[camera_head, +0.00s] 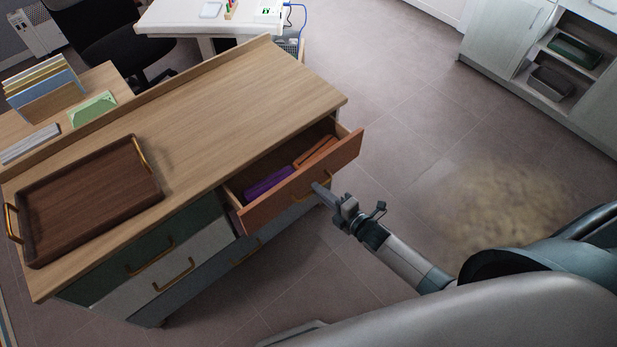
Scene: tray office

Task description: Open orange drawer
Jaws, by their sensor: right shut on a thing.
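The orange drawer (300,191) is pulled out from the right part of the wooden cabinet (230,95). Inside it lie a purple thing (268,182) and an orange-brown thing (315,152). The drawer has a brass handle on its front. My right gripper (322,190) is at this handle, at the right half of the drawer front, and is shut on it. The fingers partly hide the handle. My left gripper is not in view.
A dark wooden tray (88,205) with brass handles stands on the cabinet top. A green drawer (140,250) and a white drawer (165,275) are closed at the left. Open floor (420,130) lies to the right, with shelves (560,60) beyond.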

